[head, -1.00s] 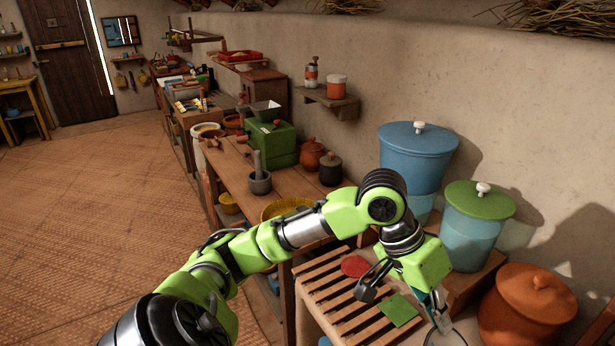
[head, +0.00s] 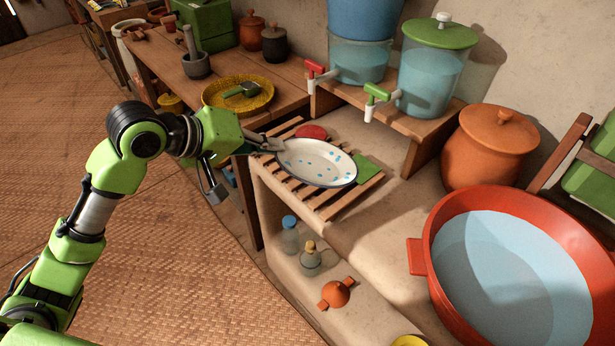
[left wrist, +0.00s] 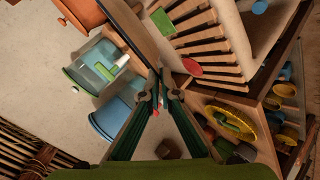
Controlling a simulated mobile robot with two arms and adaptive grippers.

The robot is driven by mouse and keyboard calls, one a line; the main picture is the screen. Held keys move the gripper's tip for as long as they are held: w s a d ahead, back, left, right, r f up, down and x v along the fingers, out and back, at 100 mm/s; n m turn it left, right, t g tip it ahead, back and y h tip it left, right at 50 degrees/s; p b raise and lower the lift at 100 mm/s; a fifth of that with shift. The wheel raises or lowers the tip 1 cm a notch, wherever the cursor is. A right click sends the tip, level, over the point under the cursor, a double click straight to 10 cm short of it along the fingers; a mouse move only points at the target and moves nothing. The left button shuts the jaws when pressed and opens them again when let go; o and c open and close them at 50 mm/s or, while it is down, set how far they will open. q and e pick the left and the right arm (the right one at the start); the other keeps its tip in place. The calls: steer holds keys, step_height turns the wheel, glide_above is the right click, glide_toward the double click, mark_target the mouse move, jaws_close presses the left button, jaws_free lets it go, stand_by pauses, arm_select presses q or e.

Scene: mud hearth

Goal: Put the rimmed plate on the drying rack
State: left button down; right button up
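The rimmed plate (head: 316,162) is white with a dark rim and blue spots. In the head view it is over the slatted wooden drying rack (head: 333,207), covering its middle; I cannot tell whether it touches the slats. My left gripper (head: 268,146) is shut on the plate's left edge. In the left wrist view the fingers (left wrist: 160,98) come together on the plate (left wrist: 146,36), seen nearly edge-on, with the rack (left wrist: 212,48) to its right. My right gripper is not in view.
A red disc (head: 312,132) and a green square (head: 368,169) lie by the plate at the rack. Water dispensers with taps stand behind on a wooden stand (head: 425,146). A red basin of water (head: 420,257) is at right. Bottles (head: 310,256) stand on the shelf below.

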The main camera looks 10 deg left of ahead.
arm_select(q)
steer(key=w+f+n+t+b, duration=0.2)
steer(key=w+f+t+b, duration=0.2)
steer(key=f+b, duration=0.3)
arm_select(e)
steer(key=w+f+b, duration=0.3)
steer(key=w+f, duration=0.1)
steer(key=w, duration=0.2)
arm_select(q)
steer(key=n+y+b, duration=0.1)
steer(key=b, duration=0.2)
glide_above(278, 163)
steer(key=s, duration=0.1)
steer(key=shift+t, duration=0.4)
step_height(278, 163, down, 8)
steer(key=shift+d+f, duration=0.1)
steer(key=shift+w+f, duration=0.35)
steer(key=shift+f, duration=0.05)
step_height(278, 163, down, 3)
steer(key=shift+w+r+b, duration=0.1)
steer(key=shift+w+b, duration=0.05)
steer(key=shift+b, duration=0.5)
steer(key=shift+f, duration=0.3)
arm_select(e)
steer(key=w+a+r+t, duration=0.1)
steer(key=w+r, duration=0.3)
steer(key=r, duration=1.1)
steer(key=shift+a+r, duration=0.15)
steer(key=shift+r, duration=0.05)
